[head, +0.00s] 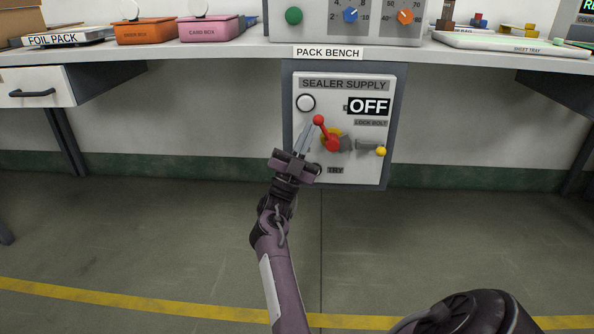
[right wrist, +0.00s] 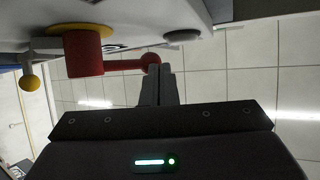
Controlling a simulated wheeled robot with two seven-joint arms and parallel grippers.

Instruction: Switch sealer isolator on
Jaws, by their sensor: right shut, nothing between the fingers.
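The sealer supply panel (head: 314,178) hangs under the pack bench and its plate reads OFF (head: 369,106). Its red lever (head: 326,131) points up and left from a red hub with a yellow backing, ending in a red ball. The lever also shows in the right wrist view (right wrist: 120,65). The lock bolt (head: 368,146) has a yellow knob, at the right of the lever; the knob shows in the right wrist view too. My right gripper (head: 310,122) is shut and empty, its fingertips at the left of the red ball. I cannot tell whether they touch. My left gripper is not in view.
A round white lamp (head: 305,102) sits at the panel's upper left. The bench top (head: 440,50) juts out above the panel and carries bins and a box with knobs. A drawer (head: 35,88) is at the left. The floor before the panel is clear.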

